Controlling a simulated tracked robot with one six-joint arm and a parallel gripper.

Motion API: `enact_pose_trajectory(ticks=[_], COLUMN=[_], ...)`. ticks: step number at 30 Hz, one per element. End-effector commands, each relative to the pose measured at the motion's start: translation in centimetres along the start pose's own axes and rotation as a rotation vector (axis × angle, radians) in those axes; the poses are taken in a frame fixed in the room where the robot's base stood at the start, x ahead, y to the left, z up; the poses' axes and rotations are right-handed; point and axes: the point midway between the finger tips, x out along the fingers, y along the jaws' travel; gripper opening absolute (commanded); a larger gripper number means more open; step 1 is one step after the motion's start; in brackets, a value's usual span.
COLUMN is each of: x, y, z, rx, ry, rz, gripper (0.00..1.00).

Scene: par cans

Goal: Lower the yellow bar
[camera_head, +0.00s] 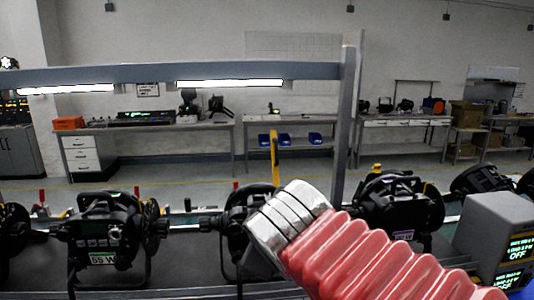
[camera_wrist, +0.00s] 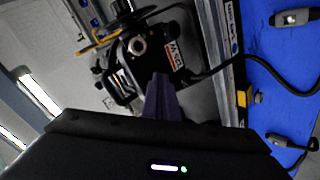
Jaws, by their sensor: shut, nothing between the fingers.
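The yellow bar (camera_head: 275,158) stands upright in the head view, behind and left of the silver collar of my arm. It rises above a black par can (camera_head: 240,208), and its lower end is hidden among the black parts. My gripper (camera_wrist: 162,82) shows in the wrist view as dark purple-grey fingers pressed together, with nothing between them. The head view does not show my fingertips.
More par cans stand in a row, one at left (camera_head: 100,230) and one at right (camera_head: 400,205). A grey post (camera_head: 345,130) rises behind. A blue mat (camera_wrist: 280,75) with cable connectors lies at right in the wrist view.

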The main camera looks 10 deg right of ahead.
Motion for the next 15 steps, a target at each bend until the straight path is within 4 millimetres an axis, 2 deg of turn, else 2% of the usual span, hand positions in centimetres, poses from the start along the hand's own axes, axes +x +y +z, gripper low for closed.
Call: enact_pose_trajectory(ticks=[4, 8, 12, 15], x=[-0.3, -0.9, -2.1, -2.8], y=[-1.4, -3.8, -7.6, -10.2], z=[4.7, 9.8, 15.2, 17.8], rx=[0.173, 0.393, 0.675, 0.846], ry=[-0.079, -0.172, -0.281, -0.343], rz=[-0.037, -0.081, -0.131, -0.158], gripper=[0.0, 0.0, 0.0, 0.0])
